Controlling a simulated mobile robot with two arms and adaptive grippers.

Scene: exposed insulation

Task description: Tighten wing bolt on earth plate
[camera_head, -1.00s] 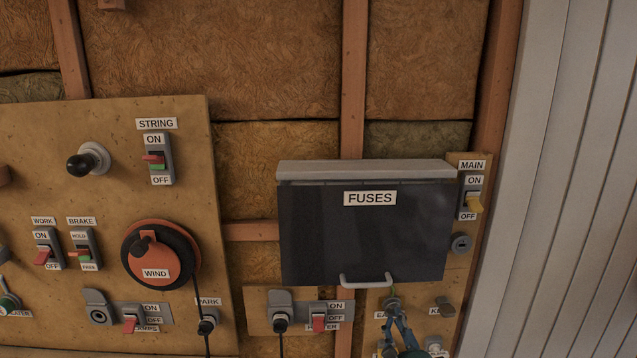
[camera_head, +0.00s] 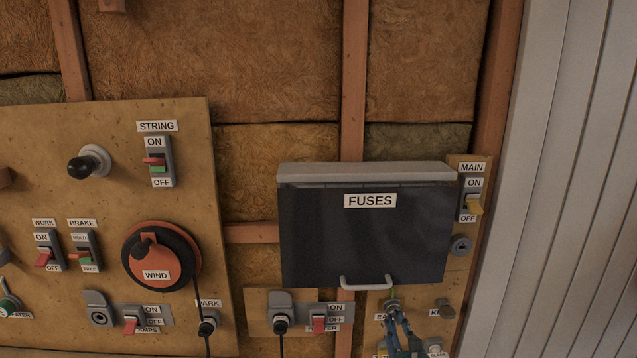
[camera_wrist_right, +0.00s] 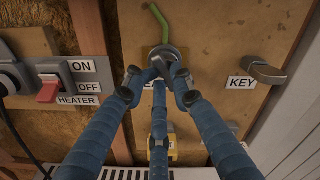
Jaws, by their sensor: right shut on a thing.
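The earth plate's wing bolt (camera_wrist_right: 163,56) shows in the right wrist view as a grey metal piece on a small brass-coloured plate, with a green wire (camera_wrist_right: 161,24) rising from it. In the head view the green tip of the wire (camera_head: 393,292) shows just below the fuse box handle. My right gripper (camera_wrist_right: 160,74) has its blue fingers closed around the wing bolt, which they partly hide. In the head view my right gripper (camera_head: 393,312) reaches up from the bottom edge and covers part of the "EARTH" label. My left gripper is not in view.
The dark fuse box (camera_head: 365,240) with its pale handle (camera_head: 368,283) hangs just above. The key knob (camera_wrist_right: 264,71) sits to the right of the bolt. The red heater switch (camera_wrist_right: 52,88) and a plug with a cable are to the left.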

